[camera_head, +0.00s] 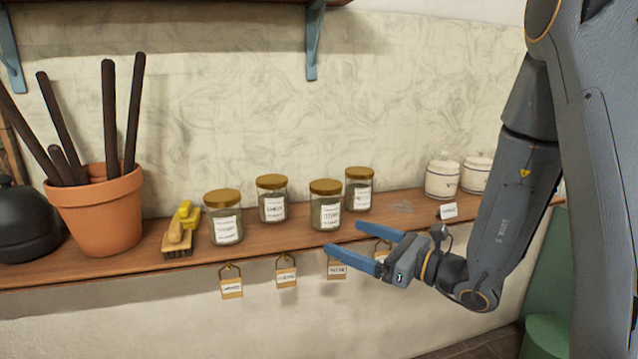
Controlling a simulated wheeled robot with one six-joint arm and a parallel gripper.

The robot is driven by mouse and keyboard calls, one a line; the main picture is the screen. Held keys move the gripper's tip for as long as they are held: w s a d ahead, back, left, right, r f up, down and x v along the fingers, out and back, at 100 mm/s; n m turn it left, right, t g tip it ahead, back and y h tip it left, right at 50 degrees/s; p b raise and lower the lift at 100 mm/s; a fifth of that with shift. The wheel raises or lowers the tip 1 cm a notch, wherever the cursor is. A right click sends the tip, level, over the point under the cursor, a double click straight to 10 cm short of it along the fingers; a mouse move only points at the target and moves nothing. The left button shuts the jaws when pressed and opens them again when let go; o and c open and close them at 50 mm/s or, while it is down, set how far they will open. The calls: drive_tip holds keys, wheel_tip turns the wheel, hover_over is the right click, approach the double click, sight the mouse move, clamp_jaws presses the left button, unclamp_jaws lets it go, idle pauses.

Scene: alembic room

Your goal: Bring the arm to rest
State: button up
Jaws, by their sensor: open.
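My gripper (341,242) has two blue fingers spread apart with nothing between them. It points left, just in front of the wooden shelf's front edge, near the hanging tags. My grey arm comes down from the upper right, and the wrist bends toward the left at the shelf's height. The fingers overlap the view of the shelf edge; I cannot tell whether they touch it.
The wooden shelf (290,236) holds several gold-lidded jars (325,212), a terracotta pot (100,215) with dark rods, a yellow brush (181,232), a black vessel (28,225) and white canisters (442,181). Tags (286,277) hang along its edge. A green object (546,338) stands lower right.

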drive_tip(key=s+a+f+n+g+h, duration=0.1)
drive_tip(key=s+f+n+g+h, duration=0.2)
drive_tip(key=s+f+n+g, duration=0.5)
drive_tip(key=s+a+f+n+g+h, duration=0.15)
drive_tip(key=s+n+g, duration=0.3)
drive_tip(key=s, duration=0.75)
drive_tip(key=s+d+f+n+h, duration=0.2)
drive_tip(key=s+d+n+h, duration=0.1)
drive_tip(key=d+n+h, duration=0.4)
drive_tip(key=w+d+r+n+t+h, duration=0.1)
drive_tip(key=w+d+n+t+h, duration=0.2)
drive_tip(key=d+n, duration=0.3)
drive_tip(key=shift+w+d, duration=0.55)
drive_tip(key=shift+w, duration=0.2)
